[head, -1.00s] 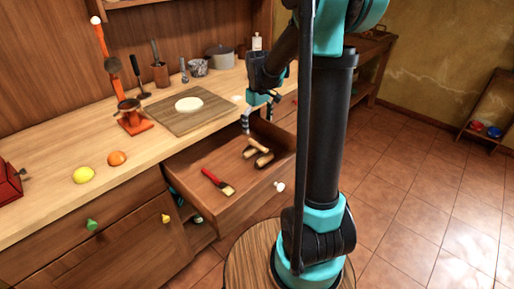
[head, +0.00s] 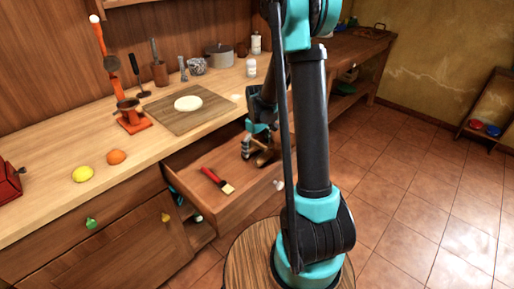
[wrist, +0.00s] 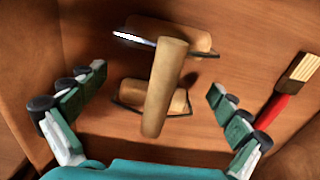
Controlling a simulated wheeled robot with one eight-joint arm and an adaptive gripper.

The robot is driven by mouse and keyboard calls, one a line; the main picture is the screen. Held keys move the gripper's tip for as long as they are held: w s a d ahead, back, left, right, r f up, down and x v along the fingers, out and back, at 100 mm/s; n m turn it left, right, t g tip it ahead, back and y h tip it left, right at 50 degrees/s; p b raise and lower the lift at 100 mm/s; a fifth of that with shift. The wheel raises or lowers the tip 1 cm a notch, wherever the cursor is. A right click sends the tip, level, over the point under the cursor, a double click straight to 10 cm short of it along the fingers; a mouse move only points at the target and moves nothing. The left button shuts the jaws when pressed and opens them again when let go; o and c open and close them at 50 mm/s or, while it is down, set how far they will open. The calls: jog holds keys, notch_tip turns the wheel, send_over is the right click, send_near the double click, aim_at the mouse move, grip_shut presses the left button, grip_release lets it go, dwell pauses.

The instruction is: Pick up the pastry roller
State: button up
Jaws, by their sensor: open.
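The pastry roller (wrist: 165,88) lies in the open drawer (head: 196,164). It has a light wooden handle across two wooden cylinders in dark wire frames. In the wrist view its handle runs nearly upright in the middle of the picture. My gripper (wrist: 158,92) is open above it, with one finger to the left and one to the right of the handle, both apart from it. In the head view my gripper (head: 247,149) is low over the drawer, and partly hides the roller (head: 266,157).
A red-handled brush (head: 217,180) lies in the drawer left of the roller; it also shows at the right in the wrist view (wrist: 289,92). The drawer's walls surround both. The counter above holds a board with dough (head: 188,103), a lemon (head: 83,174) and an orange (head: 116,157).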

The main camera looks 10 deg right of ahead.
jog(key=shift+f, duration=0.2)
jog(key=shift+c, duration=0.6)
jog(key=c, duration=1.1)
